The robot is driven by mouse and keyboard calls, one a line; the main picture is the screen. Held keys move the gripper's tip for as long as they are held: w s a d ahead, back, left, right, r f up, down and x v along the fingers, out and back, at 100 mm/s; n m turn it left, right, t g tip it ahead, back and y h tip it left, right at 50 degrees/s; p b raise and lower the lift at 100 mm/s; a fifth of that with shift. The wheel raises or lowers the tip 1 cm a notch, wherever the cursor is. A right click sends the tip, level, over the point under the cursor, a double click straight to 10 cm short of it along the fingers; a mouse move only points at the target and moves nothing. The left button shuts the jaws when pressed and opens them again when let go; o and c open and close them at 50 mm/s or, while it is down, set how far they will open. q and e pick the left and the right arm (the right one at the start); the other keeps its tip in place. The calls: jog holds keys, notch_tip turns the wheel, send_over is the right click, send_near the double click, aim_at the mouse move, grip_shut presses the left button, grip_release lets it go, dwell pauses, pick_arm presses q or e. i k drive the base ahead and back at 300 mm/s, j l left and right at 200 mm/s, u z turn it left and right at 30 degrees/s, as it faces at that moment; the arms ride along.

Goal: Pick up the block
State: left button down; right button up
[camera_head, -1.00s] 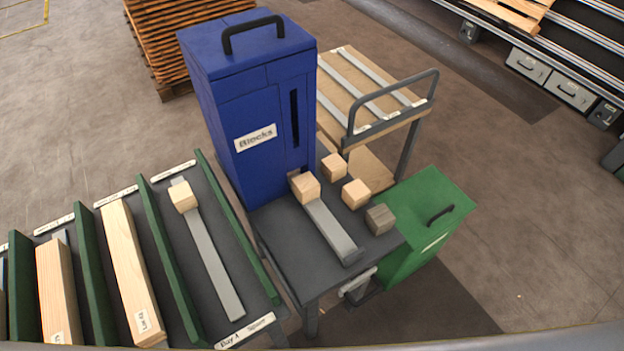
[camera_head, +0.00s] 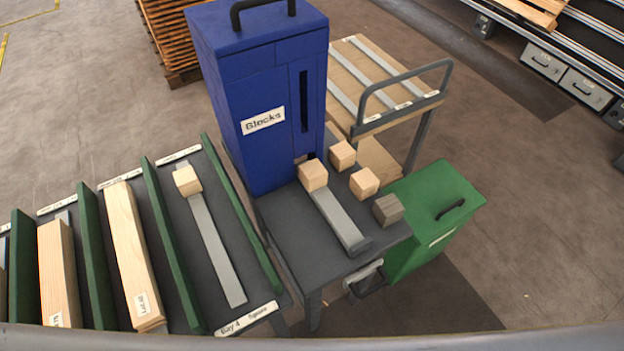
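A light wooden block (camera_head: 313,175) sits at the upper end of a grey metal strip (camera_head: 340,222) on the dark table, just in front of the blue dispenser labelled "Blocks" (camera_head: 262,150). Two more light blocks, one farther back (camera_head: 342,156) and one nearer (camera_head: 364,183), lie to its right. A darker grey-brown block (camera_head: 387,210) lies near the table's right edge. Another light block (camera_head: 187,181) sits at the top of a strip in the rack bay at left. Neither of my grippers is in view.
A green bin (camera_head: 430,215) with a black handle stands right of the table. A cart (camera_head: 388,90) with a grey handle is behind. The rack at left has green dividers (camera_head: 172,240) and long timbers (camera_head: 130,245).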

aim_at(313, 174)
jog(key=k+l+u, duration=0.25)
jog(key=l+u, duration=0.2)
jog(key=k+l+u, duration=0.3)
jog(key=l+u, duration=0.15)
